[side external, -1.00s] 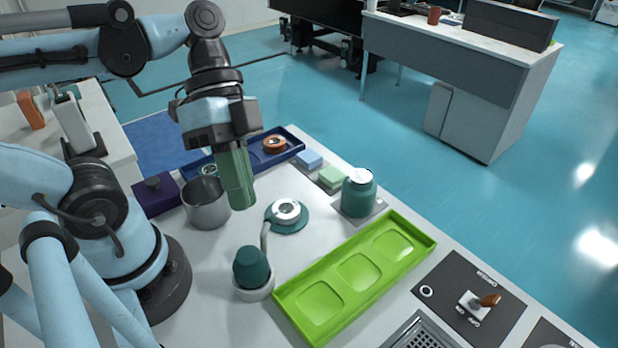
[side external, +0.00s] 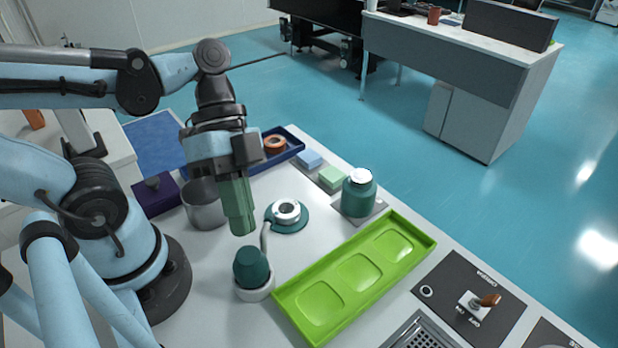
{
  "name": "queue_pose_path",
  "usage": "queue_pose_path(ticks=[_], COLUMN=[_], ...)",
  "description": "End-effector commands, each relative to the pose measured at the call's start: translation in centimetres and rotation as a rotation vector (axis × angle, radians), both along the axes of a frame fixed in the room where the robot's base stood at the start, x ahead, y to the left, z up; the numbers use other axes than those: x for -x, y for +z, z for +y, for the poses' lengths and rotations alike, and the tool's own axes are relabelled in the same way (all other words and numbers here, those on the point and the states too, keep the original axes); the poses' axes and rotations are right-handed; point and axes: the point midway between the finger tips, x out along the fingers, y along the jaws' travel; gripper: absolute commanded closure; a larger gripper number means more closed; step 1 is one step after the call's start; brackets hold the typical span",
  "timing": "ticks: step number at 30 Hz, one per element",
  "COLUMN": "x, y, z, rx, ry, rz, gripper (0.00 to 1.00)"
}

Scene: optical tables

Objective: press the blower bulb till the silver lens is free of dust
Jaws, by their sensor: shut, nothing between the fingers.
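The blower bulb (side external: 251,267) is dark green and stands upright in a white ring base at the front of the table. A thin grey tube (side external: 264,238) runs from it toward the silver lens (side external: 287,211), which sits on a round teal stand (side external: 290,221). Any dust on the lens is too small to make out. My gripper (side external: 241,228) has green fingers, shut and empty, pointing down. It hangs above and just behind the bulb, apart from it, to the left of the lens.
A lime green tray (side external: 283,300) with three recesses lies right of the bulb. A grey metal cup (side external: 205,208) stands behind my gripper. A teal jar (side external: 358,195), sponge blocks (side external: 331,178), a blue tray (side external: 296,147) and a purple box (side external: 155,196) stand farther back.

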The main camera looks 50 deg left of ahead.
Motion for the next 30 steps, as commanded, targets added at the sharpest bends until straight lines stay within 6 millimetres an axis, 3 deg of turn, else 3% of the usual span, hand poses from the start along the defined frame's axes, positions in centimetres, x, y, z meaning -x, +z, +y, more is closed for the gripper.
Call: queue_pose_path(ticks=[12, 30], x=[0.0, 0.0], y=[-3.6, -4.1], z=[0.0, 0.0], rx=[0.0, 0.0], ry=[0.0, 0.0], rz=[0.0, 0.0], gripper=[1.0, 1.0])
